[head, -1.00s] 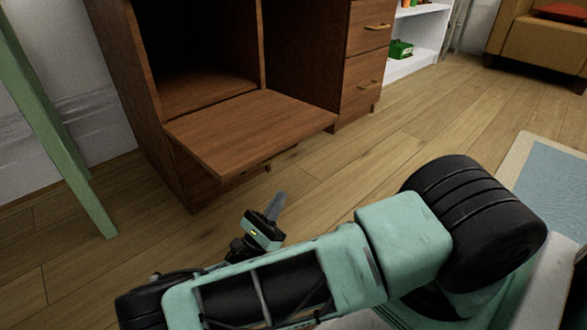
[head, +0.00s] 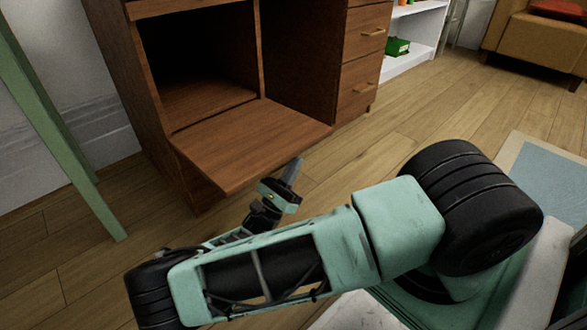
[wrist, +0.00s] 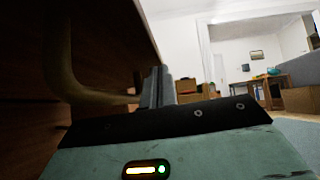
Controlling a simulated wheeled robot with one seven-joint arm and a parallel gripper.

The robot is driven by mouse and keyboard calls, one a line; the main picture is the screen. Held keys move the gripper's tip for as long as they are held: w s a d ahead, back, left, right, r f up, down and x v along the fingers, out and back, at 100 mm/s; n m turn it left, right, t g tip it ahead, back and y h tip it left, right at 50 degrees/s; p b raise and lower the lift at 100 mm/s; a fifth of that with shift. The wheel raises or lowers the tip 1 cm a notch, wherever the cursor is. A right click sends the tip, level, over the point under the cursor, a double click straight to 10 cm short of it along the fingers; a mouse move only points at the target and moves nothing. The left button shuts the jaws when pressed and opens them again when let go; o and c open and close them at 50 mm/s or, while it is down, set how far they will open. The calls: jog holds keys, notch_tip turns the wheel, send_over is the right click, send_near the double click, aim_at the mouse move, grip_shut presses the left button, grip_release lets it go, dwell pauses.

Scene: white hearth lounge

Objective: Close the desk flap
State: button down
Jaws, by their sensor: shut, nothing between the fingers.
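The desk flap (head: 245,140) is brown wood and hangs open, jutting forward from the desk's dark compartment, near level. My gripper (head: 294,165) is shut and empty, its fingers pointing up just off the flap's front edge in the head view. In the wrist view the shut fingers (wrist: 158,88) stand close beside the dark wooden surface of the flap (wrist: 115,35). A curved brass-coloured handle (wrist: 68,65) lies left of the fingers; part of it is in shadow. I cannot tell whether the fingers touch the flap or handle.
The brown desk (head: 150,80) has drawers (head: 363,60) to the right of the compartment. A green leg (head: 65,130) stands at the left. A white shelf (head: 410,62) and an orange armchair (head: 535,50) are at the back right. Wooden floor lies free right of the flap.

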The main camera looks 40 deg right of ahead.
jog(key=shift+r, duration=0.15)
jog(key=r+n+t+y+p, duration=0.1)
jog(key=r+n+t+p, duration=0.1)
jog(key=r+n+p, duration=0.1)
jog(key=r+n+t+p, duration=0.3)
jog(key=r+p, duration=0.1)
jog(key=p, duration=0.2)
jog(key=r+n+t+y+p, duration=0.1)
jog(key=r+n+t+p, duration=0.1)
jog(key=r+p, duration=0.2)
jog(key=shift+w+n+t+y+p, duration=0.3)
jog(key=shift+w+n+t+p, duration=0.1)
jog(key=shift+p, duration=0.2)
jog(key=w+r+n+t+y+p, duration=0.35)
jog(key=w+r+n+p, duration=0.35)
jog(key=p, duration=0.4)
jog(key=w+r+n+t+y+p, duration=0.2)
jog(key=w+r+n+y+p, duration=0.25)
jog(key=r+p, duration=0.55)
jog(key=w+r+n+g+y+p, duration=0.2)
jog(key=w+r+n+y+p, duration=0.1)
jog(key=w, duration=0.6)
jog(key=shift+w+a+r+n+p, duration=0.15)
jog(key=shift+w+a+n+p, duration=0.35)
jog(key=shift+p, duration=0.85)
jog(key=shift+s+d, duration=0.1)
jog(key=shift+s, duration=0.25)
